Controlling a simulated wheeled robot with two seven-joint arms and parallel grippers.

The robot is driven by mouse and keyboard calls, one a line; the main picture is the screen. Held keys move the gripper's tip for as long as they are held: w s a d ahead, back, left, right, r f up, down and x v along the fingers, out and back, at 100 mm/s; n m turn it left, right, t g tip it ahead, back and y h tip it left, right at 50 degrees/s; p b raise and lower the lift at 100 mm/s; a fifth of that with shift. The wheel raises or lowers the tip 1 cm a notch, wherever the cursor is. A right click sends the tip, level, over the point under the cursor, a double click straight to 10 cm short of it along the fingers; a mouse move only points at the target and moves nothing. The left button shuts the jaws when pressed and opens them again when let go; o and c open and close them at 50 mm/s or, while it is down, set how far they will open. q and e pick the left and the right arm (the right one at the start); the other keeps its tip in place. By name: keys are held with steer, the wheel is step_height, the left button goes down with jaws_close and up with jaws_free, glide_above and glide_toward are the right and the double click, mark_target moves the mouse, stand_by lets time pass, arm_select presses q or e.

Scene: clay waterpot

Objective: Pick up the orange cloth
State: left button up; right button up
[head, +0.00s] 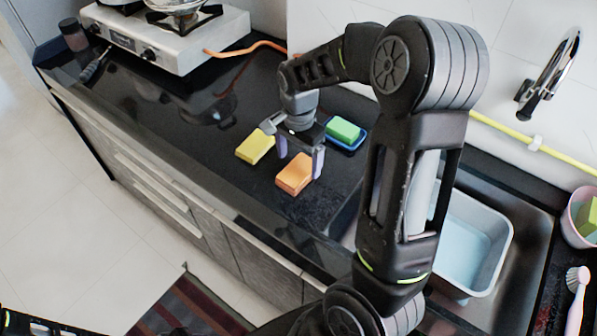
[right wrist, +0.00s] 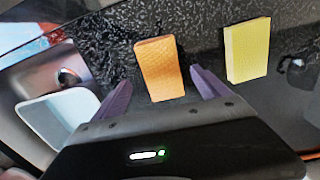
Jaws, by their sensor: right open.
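The orange cloth (head: 295,174) is a small block-shaped piece lying on the black countertop (head: 180,120). In the right wrist view the orange cloth (right wrist: 160,68) lies ahead of and between my two purple fingers, with dark counter showing around it. My right gripper (head: 298,166) is open and points down at the cloth in the head view. In the right wrist view my right gripper (right wrist: 163,92) shows its fingers spread apart with nothing held. I cannot tell the exact height of the fingertips over the counter. My left gripper is not in view; only part of my left arm shows at the bottom left.
A yellow sponge (head: 255,146) lies left of the cloth, and a green sponge (head: 342,129) sits in a blue dish (head: 359,143) behind. A sink with a pale basin (head: 500,228) is at the right. A gas stove (head: 200,45) stands at the far left. The counter's left part is mostly clear.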

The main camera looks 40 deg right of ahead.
mark_target(298, 170)
step_height(298, 170, down, 3)
steer(key=shift+f, duration=0.15)
steer(key=shift+c, duration=0.5)
steer(key=c, duration=1.3)
steer(key=shift+c, duration=0.2)
steer(key=shift+w, duration=0.1)
step_height(298, 170, up, 10)
steer(key=shift+b, duration=0.3)
